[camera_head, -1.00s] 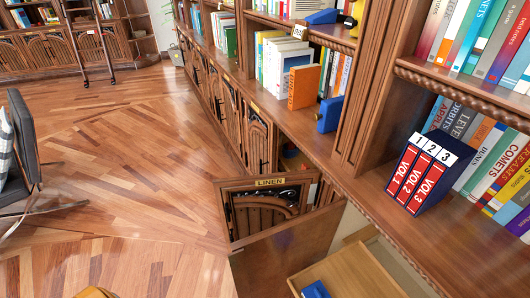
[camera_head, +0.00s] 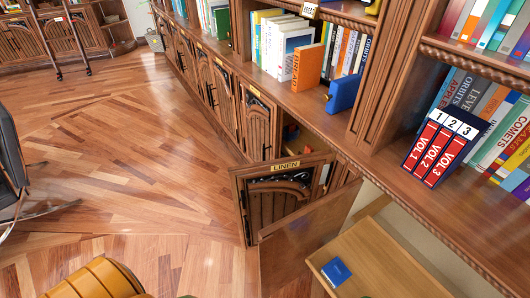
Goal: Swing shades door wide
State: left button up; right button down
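No label reading "shades" is legible, so I cannot tell which door is the shades door. A carved door labelled LINEN (camera_head: 272,210) stands swung out from the low cabinets. Just in front of it, a plain brown door panel (camera_head: 300,248) also stands out from the cabinet row, with no label showing on the side I see. The carved cabinet doors (camera_head: 225,105) farther along the row look closed. Neither of my grippers is in view.
A light wooden board (camera_head: 385,262) with a small blue book (camera_head: 336,272) juts out at the lower right. Above are bookshelves with a three-volume set (camera_head: 440,148). Bare wooden floor (camera_head: 120,160) lies left of the doors. A chair (camera_head: 12,150) stands at the left edge.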

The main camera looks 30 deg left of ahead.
aim_at(263, 118)
jog(key=j+z, duration=0.15)
jog(key=j, duration=0.25)
jog(key=j+z, duration=0.2)
jog(key=j, duration=0.2)
jog(key=k+j+z, duration=0.15)
jog(key=j, duration=0.25)
jog(key=k+j+z, duration=0.2)
jog(key=j, duration=0.2)
jog(key=j+z, duration=0.15)
jog(key=j, duration=0.25)
jog(key=k+j+z, duration=0.15)
jog(key=j, duration=0.2)
jog(key=i+j+z, duration=0.2)
jog(key=j+z, duration=0.3)
jog(key=j, duration=0.6)
jog(key=j+z, duration=0.45)
jog(key=j, duration=0.65)
